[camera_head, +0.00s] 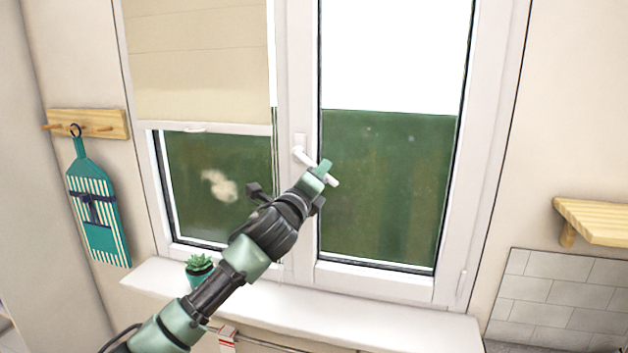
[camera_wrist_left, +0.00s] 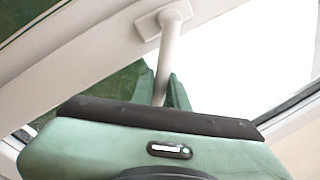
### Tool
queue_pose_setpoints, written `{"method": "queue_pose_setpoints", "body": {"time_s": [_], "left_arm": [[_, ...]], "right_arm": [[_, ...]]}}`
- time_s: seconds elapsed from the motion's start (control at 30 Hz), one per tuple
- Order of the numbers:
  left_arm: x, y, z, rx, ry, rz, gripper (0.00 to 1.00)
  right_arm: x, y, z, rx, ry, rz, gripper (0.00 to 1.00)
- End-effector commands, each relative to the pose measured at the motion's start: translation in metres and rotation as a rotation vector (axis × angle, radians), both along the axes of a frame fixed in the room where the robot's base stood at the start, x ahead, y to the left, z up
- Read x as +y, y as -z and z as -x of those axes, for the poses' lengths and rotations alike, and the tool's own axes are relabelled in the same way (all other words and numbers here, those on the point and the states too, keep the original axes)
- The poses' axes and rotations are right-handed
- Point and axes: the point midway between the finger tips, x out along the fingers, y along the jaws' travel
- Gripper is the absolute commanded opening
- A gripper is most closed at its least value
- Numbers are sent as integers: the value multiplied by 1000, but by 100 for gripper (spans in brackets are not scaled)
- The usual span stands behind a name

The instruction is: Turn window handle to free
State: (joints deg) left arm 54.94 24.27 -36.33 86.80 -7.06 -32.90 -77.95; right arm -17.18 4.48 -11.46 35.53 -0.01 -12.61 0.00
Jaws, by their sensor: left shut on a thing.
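The white window handle (camera_head: 301,154) is on the middle frame of the window. It slants down to the right from its base, partly covered by my gripper. My left gripper (camera_head: 324,169) is at the handle's lever and shut on it. In the left wrist view the handle (camera_wrist_left: 169,52) runs from its square base down between the green fingers of my left gripper (camera_wrist_left: 163,88). The far tip of the handle sticks out past the fingers in the head view. My right gripper is in neither view.
A beige blind (camera_head: 200,60) covers the upper left pane. A small potted succulent (camera_head: 199,268) stands on the white sill (camera_head: 380,318), close to my left arm. A teal striped board (camera_head: 97,215) hangs at the left. A wooden shelf (camera_head: 595,218) juts out at the right.

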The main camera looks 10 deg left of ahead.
Motion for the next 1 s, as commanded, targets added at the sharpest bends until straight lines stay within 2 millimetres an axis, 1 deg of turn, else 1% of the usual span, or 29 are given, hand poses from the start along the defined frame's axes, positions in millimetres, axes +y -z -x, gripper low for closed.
{"method": "queue_pose_setpoints", "body": {"time_s": [0.2,0.5,0.7,1.0], "left_arm": [[-9,-12,0,8,3,208,0],[-13,-29,0,15,0,448,0],[-13,-37,0,19,1,557,0],[-13,-42,0,22,0,631,0]], "right_arm": [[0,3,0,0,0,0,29],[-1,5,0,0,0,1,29],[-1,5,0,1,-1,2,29],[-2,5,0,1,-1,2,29]]}}
